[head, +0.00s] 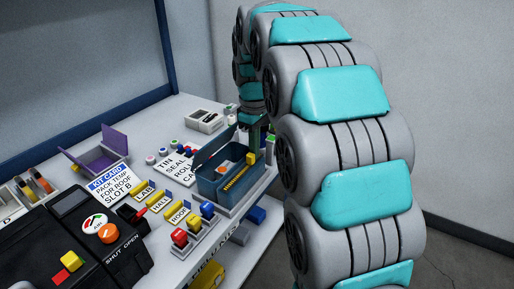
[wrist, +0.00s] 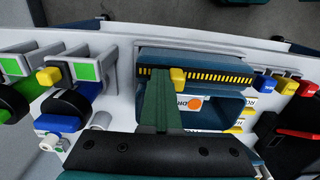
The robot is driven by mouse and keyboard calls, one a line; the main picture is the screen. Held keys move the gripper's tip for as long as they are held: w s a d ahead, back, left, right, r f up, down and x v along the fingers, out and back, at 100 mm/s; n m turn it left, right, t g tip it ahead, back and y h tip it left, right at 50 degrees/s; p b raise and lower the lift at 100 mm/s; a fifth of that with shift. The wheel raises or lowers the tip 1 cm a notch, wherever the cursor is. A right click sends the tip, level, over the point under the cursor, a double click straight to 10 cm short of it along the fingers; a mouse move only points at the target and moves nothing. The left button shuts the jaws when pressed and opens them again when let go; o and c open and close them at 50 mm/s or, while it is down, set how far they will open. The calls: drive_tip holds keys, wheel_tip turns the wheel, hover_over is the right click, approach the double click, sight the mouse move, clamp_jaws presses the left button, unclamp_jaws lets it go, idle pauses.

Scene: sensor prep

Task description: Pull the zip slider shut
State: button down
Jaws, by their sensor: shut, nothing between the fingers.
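The blue box-like pouch (head: 212,183) has a black-and-yellow zip track (head: 237,178) along one edge. In the wrist view the track (wrist: 218,77) runs across the top of the pouch (wrist: 228,107). The yellow zip slider (head: 251,158) sits near the far end of the track in the head view. In the wrist view the slider (wrist: 178,79) is left of the track's middle. My gripper (wrist: 159,75) is shut and empty, its green fingertips over the track just left of the slider. An orange disc (wrist: 194,104) and a white label show inside the pouch.
Red, yellow and blue blocks (head: 179,237) stand in front of the pouch. A black case (head: 75,245) is at the left front, and a purple open box (head: 100,153) behind it. In the wrist view, green-marked holders (wrist: 85,70) stand left of the fingers.

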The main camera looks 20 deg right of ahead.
sight(235, 179)
drive_tip(key=shift+s+a+b, duration=0.25)
drive_tip(key=shift+s+a, duration=0.75)
drive_tip(key=shift+a, duration=0.3)
drive_tip(key=shift+s+a+b, duration=0.2)
drive_tip(key=shift+s+a, duration=0.85)
drive_tip(key=shift+a, duration=0.25)
drive_tip(key=shift+s+a+b, duration=0.25)
drive_tip(key=shift+s+a, duration=0.75)
drive_tip(key=shift+a, duration=0.3)
drive_tip(key=shift+w+d, duration=0.15)
drive_tip(key=shift+d, duration=0.05)
drive_tip(key=shift+w+d, duration=0.15)
wheel_tip(235, 179, up, 7)
drive_tip(key=p, duration=0.3)
drive_tip(key=s+f+m+g, duration=0.1)
drive_tip(key=s+f+m, duration=0.2)
drive_tip(key=s, duration=1.1)
drive_tip(key=s+d+f+m, duration=0.1)
drive_tip(key=s+f+m, duration=0.3)
drive_tip(key=s+f, duration=0.6)
drive_tip(key=s, duration=0.4)
drive_tip(key=shift+s+d+m+g, duration=0.15)
drive_tip(key=shift+m+g, duration=0.15)
drive_tip(key=shift+g, duration=0.1)
